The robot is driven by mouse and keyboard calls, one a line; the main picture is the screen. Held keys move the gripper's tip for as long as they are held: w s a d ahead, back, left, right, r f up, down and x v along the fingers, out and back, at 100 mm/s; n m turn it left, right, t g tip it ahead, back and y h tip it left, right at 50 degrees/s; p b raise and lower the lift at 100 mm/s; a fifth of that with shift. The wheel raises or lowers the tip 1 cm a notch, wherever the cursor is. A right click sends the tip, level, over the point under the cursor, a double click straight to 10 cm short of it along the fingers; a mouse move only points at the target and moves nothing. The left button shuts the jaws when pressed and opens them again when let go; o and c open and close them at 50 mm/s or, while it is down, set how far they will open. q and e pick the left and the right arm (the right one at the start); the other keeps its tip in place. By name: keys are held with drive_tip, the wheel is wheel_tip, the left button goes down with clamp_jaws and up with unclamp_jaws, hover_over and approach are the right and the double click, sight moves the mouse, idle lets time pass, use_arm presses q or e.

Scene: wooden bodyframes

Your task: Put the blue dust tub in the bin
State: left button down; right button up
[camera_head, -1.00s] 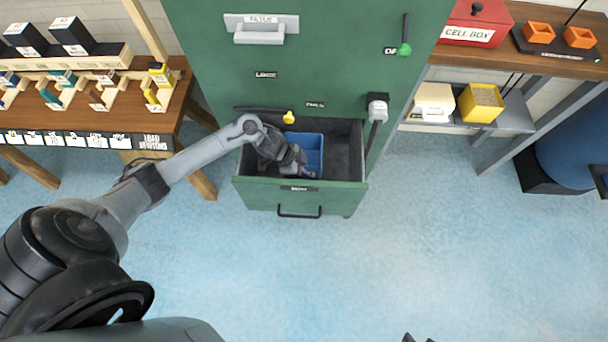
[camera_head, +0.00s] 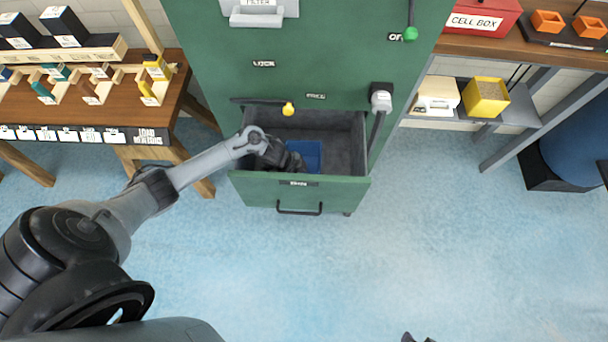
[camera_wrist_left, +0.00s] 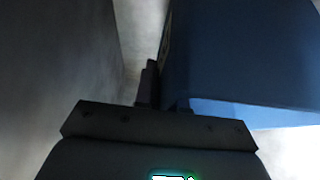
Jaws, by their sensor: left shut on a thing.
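The blue dust tub (camera_head: 309,151) is inside the open bottom drawer (camera_head: 335,181) of the green cabinet. My left gripper (camera_head: 294,162) reaches into the drawer from the left and is shut on the tub, covering part of it. In the left wrist view the tub (camera_wrist_left: 240,55) fills the right side, right against my gripper (camera_wrist_left: 158,92). Whether the tub touches the drawer floor cannot be told. A large blue cylinder (camera_head: 580,145) in a black base at the far right may be the bin. A small dark tip (camera_head: 420,338) at the bottom edge may be my right gripper.
The green cabinet (camera_head: 330,60) has levers with yellow, green and white ends above the drawer. A wooden bench (camera_head: 170,115) stands at left, a shelf (camera_head: 515,112) with a yellow box (camera_head: 485,97) at right. The blue floor (camera_head: 430,230) in front is clear.

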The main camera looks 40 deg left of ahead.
use_arm(q)
drive_tip(key=shift+f, duration=0.1)
drive_tip(key=c, duration=1.2)
unclamp_jaws()
drive_tip(key=shift+a+r, duration=0.1)
drive_tip(key=shift+r, duration=0.25)
drive_tip(key=p+v, duration=0.3)
drive_tip(key=v, duration=0.2)
drive_tip(key=shift+s+a+r, duration=0.15)
drive_tip(key=shift+r, duration=0.2)
drive_tip(key=shift+s+a+r, duration=0.2)
drive_tip(key=shift+a+r, duration=0.05)
drive_tip(key=shift+r, duration=0.3)
